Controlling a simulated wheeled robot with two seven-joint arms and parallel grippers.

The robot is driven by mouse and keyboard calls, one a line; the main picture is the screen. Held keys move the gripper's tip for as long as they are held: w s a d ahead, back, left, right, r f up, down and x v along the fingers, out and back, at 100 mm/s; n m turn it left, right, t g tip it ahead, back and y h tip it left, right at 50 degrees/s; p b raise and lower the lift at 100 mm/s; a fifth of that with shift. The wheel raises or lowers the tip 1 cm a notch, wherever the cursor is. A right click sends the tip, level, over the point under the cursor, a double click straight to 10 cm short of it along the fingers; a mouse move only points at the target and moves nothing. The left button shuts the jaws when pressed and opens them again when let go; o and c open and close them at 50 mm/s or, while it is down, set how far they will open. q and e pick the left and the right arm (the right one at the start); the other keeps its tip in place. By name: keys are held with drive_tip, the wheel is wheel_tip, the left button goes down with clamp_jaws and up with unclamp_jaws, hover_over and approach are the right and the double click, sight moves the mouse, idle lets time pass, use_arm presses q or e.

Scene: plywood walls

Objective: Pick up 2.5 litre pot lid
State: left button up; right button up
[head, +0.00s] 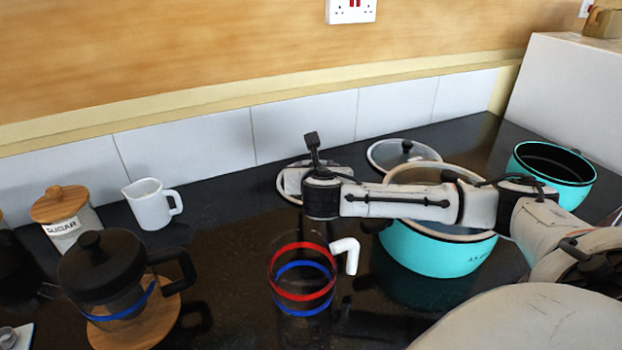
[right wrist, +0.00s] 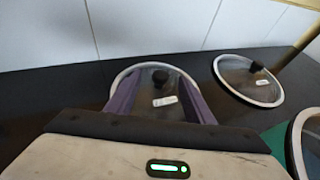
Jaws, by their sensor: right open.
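Two round glass lids with pale rims and black knobs lie on the dark worktop. The nearer lid (right wrist: 146,90) shows between the two purple fingers of my right gripper (right wrist: 157,103) in the right wrist view; the fingers are apart, one on each side of its knob. I cannot tell whether they touch it. In the head view my right wrist covers much of this lid (head: 281,187). The other lid (right wrist: 243,82) lies to its right, also behind my arm in the head view (head: 385,154). Which one is the 2.5 litre lid cannot be read. My left gripper is out of view.
A turquoise pot (head: 438,248) stands under my right forearm, and another turquoise pot (head: 548,183) stands further right. A glass mug with red and blue bands (head: 302,290), a white jug (head: 148,205), a sugar jar (head: 68,222) and a cafetière (head: 102,285) stand left. A tiled wall closes the back.

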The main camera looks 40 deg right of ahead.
drive_tip(key=shift+f+x, duration=0.15)
drive_tip(key=shift+x, duration=1.6)
drive_tip(key=shift+f+x, duration=0.2)
drive_tip(key=shift+x, duration=1.55)
drive_tip(key=shift+s+r, duration=0.1)
drive_tip(key=shift+s, duration=0.1)
clamp_jaws()
